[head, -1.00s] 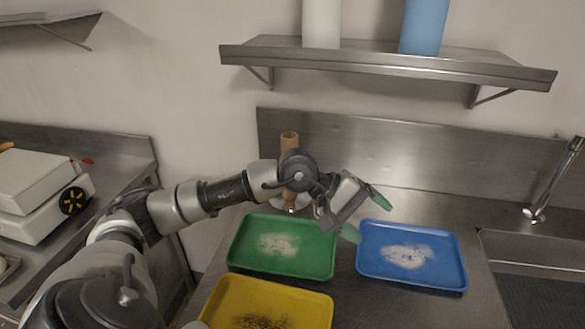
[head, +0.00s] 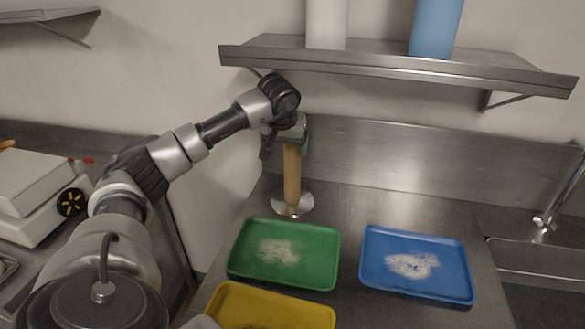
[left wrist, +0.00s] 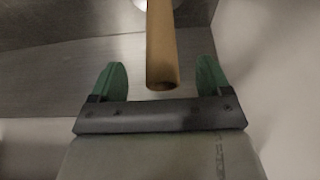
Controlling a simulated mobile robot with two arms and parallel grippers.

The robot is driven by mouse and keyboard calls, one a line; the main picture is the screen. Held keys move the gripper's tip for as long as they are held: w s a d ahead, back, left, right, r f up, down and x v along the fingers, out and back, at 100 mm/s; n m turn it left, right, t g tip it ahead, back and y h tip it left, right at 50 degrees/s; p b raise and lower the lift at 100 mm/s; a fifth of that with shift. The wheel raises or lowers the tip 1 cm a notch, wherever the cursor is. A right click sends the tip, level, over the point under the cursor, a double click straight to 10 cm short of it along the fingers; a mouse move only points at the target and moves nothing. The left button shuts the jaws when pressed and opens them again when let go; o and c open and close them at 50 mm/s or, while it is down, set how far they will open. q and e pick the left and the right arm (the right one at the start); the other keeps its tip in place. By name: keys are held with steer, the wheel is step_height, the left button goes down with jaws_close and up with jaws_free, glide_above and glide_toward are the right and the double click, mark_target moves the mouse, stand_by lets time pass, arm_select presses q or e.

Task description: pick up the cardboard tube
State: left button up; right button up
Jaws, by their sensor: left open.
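The cardboard tube (head: 292,180) is a tan, upright cylinder standing on a round, shiny metal base (head: 293,207) behind the green tray. My left gripper (head: 291,138) is at the tube's upper end, which it hides in the head view. In the left wrist view, the tube (left wrist: 162,50) comes in from the top, with its open end between the two green fingertips of my left gripper (left wrist: 162,80). The fingers are open, with a gap on each side of the tube. My right gripper is not in view.
A green tray (head: 240,266), a blue tray (head: 455,290) and a yellow tray (head: 225,300) lie on the steel counter. A steel shelf (head: 400,65) with a white and a blue cylinder hangs above. A sink and faucet (head: 545,222) are at the right, a scale (head: 30,205) at the left.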

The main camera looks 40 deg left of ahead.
mark_target(292, 153)
arm_select(q)
steer(key=shift+w+a, duration=0.3)
steer(key=shift+w, duration=0.25)
steer(key=w+a+f+p, duration=0.1)
steer(key=w, duration=0.1)
steer(key=w+a+f+p, duration=0.1)
steer(key=f, duration=0.1)
steer(key=shift+w+a, duration=0.1)
steer(key=shift+w, duration=0.3)
steer(key=shift+r, duration=0.1)
steer(key=c, duration=1.2)
steer(key=shift+r, duration=0.1)
